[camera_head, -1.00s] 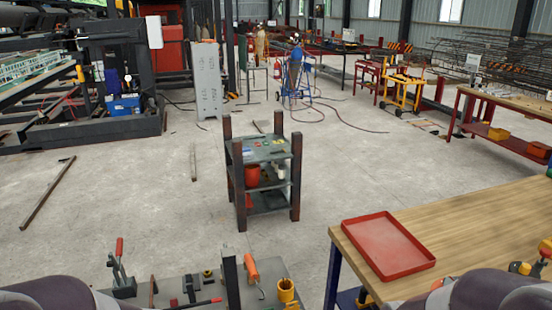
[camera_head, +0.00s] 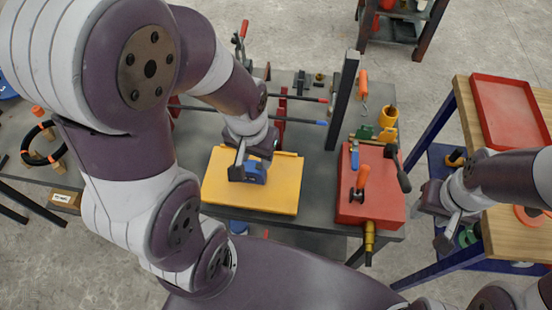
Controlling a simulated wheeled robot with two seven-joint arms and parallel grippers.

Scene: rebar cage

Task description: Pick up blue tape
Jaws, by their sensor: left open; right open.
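A small blue object (camera_head: 256,173), which looks like the blue tape, is on the yellow case (camera_head: 226,192) on the grey bench. My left gripper (camera_head: 250,170) points down right at it and is open. One finger shows at the left of the blue object; the other is mostly hidden, and I cannot tell whether they touch it. My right gripper (camera_head: 443,222) is open and empty, off the left edge of the wooden table.
A red case (camera_head: 352,212) with tools on it lies right of the yellow case on the grey bench (camera_head: 316,165). A dark upright post (camera_head: 343,100) rises behind. The wooden table (camera_head: 468,115) holds a red tray (camera_head: 510,112).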

